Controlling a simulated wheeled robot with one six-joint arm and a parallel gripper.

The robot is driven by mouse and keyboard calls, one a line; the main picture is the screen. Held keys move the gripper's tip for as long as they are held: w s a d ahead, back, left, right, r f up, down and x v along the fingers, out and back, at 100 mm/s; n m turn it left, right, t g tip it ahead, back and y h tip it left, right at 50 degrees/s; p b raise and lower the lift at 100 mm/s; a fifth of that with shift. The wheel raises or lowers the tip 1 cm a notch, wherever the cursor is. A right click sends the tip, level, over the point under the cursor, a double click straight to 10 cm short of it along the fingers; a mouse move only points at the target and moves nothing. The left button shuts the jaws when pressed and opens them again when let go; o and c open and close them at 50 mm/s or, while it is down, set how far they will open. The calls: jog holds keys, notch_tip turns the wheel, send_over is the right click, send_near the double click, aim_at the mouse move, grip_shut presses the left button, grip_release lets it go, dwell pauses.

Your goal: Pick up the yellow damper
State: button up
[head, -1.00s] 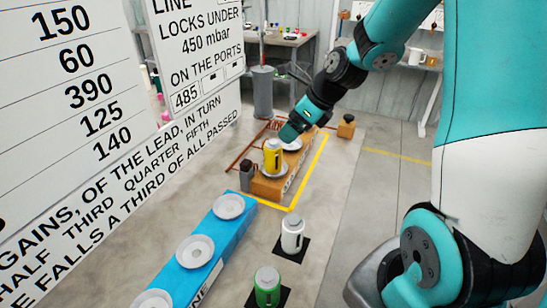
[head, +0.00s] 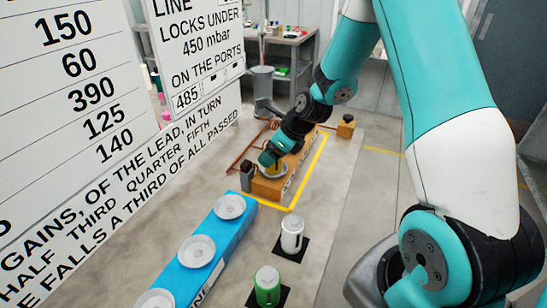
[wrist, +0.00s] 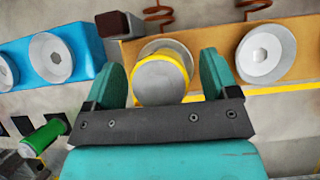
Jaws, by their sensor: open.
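The yellow damper (wrist: 163,79) stands on a pale round seat on the orange-brown block (wrist: 202,45). In the wrist view it lies between the two teal fingers of my gripper (wrist: 168,80), with its grey top facing the camera. In the head view my gripper (head: 268,160) hides the upper part of the damper (head: 274,168).
A blue block (head: 215,237) with several pale round seats lies in front. A white damper (head: 292,233) and a green damper (head: 267,287) stand on dark pads to its right. A dark post (head: 246,175) stands close left of the damper. Large lettered boards (head: 70,110) fill the left.

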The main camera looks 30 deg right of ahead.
jog(key=c, duration=1.3)
jog(key=shift+o, duration=0.2)
jog(key=shift+r, duration=0.1)
